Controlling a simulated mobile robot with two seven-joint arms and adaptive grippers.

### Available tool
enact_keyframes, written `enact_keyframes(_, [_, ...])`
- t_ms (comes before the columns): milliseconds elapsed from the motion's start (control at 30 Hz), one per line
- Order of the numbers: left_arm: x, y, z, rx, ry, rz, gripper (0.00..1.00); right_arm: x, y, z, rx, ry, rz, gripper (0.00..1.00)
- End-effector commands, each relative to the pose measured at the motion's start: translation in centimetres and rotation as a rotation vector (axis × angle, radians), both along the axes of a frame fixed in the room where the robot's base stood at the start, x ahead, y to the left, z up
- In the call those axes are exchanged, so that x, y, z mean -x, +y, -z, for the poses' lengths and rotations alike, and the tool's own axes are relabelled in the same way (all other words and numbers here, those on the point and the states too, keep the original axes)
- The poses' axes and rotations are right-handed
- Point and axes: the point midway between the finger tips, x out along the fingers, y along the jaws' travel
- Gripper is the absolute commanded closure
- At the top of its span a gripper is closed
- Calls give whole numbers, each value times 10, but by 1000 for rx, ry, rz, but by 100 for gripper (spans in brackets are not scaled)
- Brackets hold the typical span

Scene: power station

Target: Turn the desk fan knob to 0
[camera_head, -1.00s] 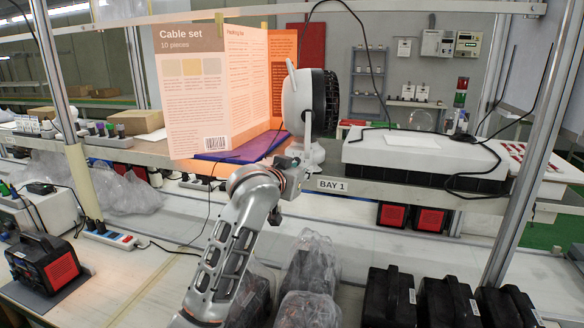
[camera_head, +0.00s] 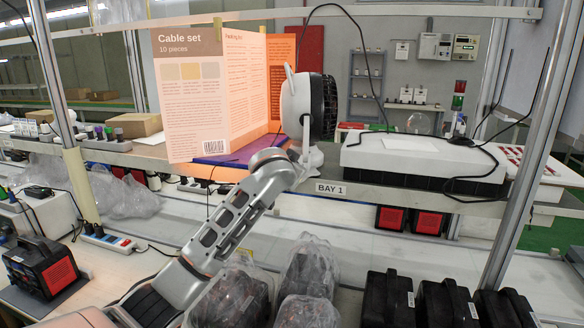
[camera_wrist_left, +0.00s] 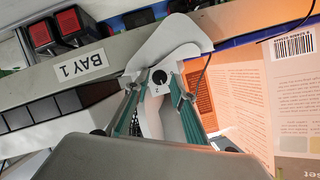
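The white desk fan (camera_head: 298,105) with a dark grille stands on the shelf in the head view, beside the tall packing card. In the left wrist view its white base (camera_wrist_left: 166,42) carries a small round black knob (camera_wrist_left: 158,77) with a white pointer mark. A small character is printed by the knob, too small to read surely. My left gripper (camera_wrist_left: 154,84) is open, its two fingers on either side of the knob, with gaps visible; I see no contact. In the head view my left wrist hides part of the fan base. My right gripper is in neither view.
A white-topped box (camera_head: 420,155) is on the shelf to the right. A metal shelf edge labelled BAY 1 (camera_head: 331,188) runs below. Bagged items (camera_head: 310,265) lie on the lower bench.

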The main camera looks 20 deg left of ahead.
Motion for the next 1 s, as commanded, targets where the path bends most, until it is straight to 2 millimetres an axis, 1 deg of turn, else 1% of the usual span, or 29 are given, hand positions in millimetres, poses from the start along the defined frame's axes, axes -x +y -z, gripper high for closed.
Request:
enact_keyframes(100, [-4,1,2,-1,1,0,76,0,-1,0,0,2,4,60])
enact_keyframes(333, [-4,1,2,0,0,0,76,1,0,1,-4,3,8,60])
enact_keyframes(367, [-4,1,2,0,0,0,78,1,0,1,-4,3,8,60])
enact_keyframes(400, [-4,1,2,0,0,0,89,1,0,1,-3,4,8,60])
enact_keyframes(433, [-4,1,2,0,0,0,96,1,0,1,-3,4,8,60])
enact_keyframes(467, [-4,1,2,0,0,0,100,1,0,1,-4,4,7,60])
enact_keyframes(767, [-4,1,2,16,0,0,100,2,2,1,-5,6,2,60])
enact_keyframes(1000, [-4,1,2,116,4,1,100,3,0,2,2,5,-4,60])
